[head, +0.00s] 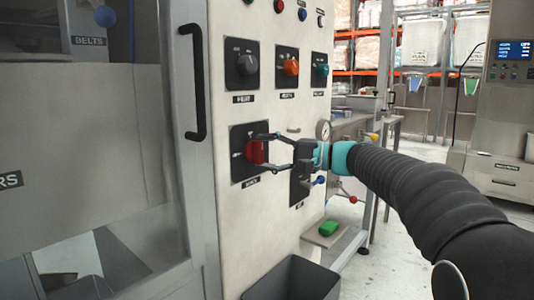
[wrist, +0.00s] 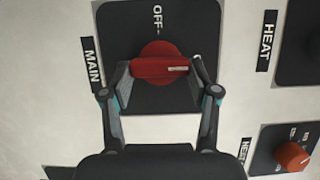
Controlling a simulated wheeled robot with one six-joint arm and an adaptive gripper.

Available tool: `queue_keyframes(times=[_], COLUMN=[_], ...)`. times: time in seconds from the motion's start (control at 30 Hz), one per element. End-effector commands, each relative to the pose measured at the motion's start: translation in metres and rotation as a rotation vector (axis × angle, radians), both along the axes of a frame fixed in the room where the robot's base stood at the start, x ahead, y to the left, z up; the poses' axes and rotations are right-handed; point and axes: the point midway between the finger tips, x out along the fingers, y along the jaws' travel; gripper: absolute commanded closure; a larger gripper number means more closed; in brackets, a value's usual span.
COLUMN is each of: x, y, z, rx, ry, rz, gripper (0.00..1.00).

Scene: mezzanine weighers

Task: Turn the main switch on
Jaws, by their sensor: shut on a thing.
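The main switch is a red rotary knob (head: 255,152) on a black plate on the pale panel, left of my gripper in the head view. The OFF mark is at the top of that view, so the pointer is not at OFF. No ON mark is visible; a finger covers part of the plate. My gripper (head: 264,150) is shut on the knob, one finger on each side.
Above are a black knob (head: 247,64), an orange knob (head: 291,67) and a teal knob (head: 322,70). A black door handle (head: 196,82) stands out at left. A gauge (head: 324,130) is behind my gripper.

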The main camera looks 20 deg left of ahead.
Motion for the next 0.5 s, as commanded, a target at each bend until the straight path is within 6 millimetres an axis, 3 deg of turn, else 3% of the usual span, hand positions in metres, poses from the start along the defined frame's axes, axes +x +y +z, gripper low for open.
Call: queue_keyframes(times=[0.37,0.4,0.5], x=[-0.0006,-0.0006,-0.0005], y=[0.0010,0.0010,0.0008], z=[0.0000,0.0000,0.0000], rx=[0.002,0.002,0.002], ry=[0.006,0.006,0.006], rz=[0.002,0.002,0.001], gripper=[0.74,0.37,0.15])
